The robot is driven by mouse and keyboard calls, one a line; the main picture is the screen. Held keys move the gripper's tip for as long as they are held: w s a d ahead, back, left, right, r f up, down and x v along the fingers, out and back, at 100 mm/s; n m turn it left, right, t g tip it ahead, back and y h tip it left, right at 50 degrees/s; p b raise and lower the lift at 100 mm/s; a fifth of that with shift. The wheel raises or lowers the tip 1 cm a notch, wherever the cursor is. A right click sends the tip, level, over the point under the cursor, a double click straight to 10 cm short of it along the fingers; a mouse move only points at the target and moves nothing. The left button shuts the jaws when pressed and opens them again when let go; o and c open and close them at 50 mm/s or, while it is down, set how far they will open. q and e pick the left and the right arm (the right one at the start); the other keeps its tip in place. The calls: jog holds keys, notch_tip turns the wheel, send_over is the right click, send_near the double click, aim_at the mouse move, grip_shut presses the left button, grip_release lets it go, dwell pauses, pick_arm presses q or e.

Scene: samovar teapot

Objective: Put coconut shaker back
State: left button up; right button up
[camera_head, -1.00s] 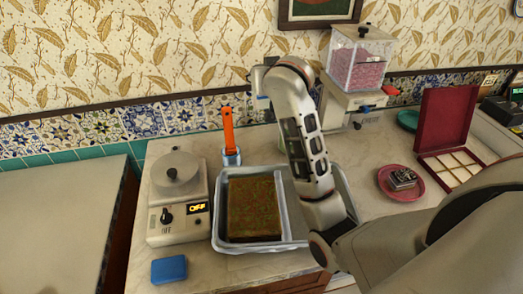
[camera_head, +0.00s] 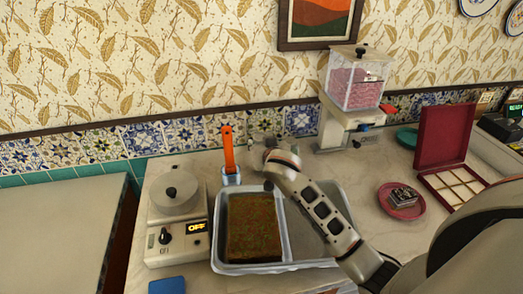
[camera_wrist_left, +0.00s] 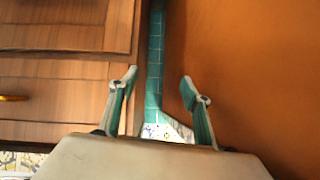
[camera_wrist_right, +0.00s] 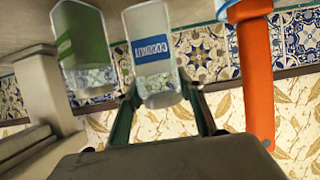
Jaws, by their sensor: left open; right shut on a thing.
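The coconut shaker, a clear container with a blue label (camera_wrist_right: 152,52), is between the fingers of my right gripper (camera_wrist_right: 163,88) in the right wrist view. That gripper is shut on it. The label's lettering is upside down and hard to read. In the head view my right gripper (camera_head: 262,148) is low by the tiled wall, behind the metal tray, and the shaker is mostly hidden. My left gripper (camera_wrist_left: 161,82) is open and empty in front of wooden drawers.
An orange-handled tool (camera_head: 228,150) stands in a small cup left of my right gripper. The metal tray (camera_head: 285,225) holds a brown slab (camera_head: 254,228). A scale (camera_head: 177,215) is at left, a pink-filled dispenser (camera_head: 355,85) at right.

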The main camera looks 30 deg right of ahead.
jog(key=shift+f, duration=1.35)
jog(key=shift+f, duration=0.15)
jog(key=o, duration=1.3)
jog(key=v, duration=1.2)
jog(key=shift+r, duration=0.25)
jog(key=shift+f, duration=0.1)
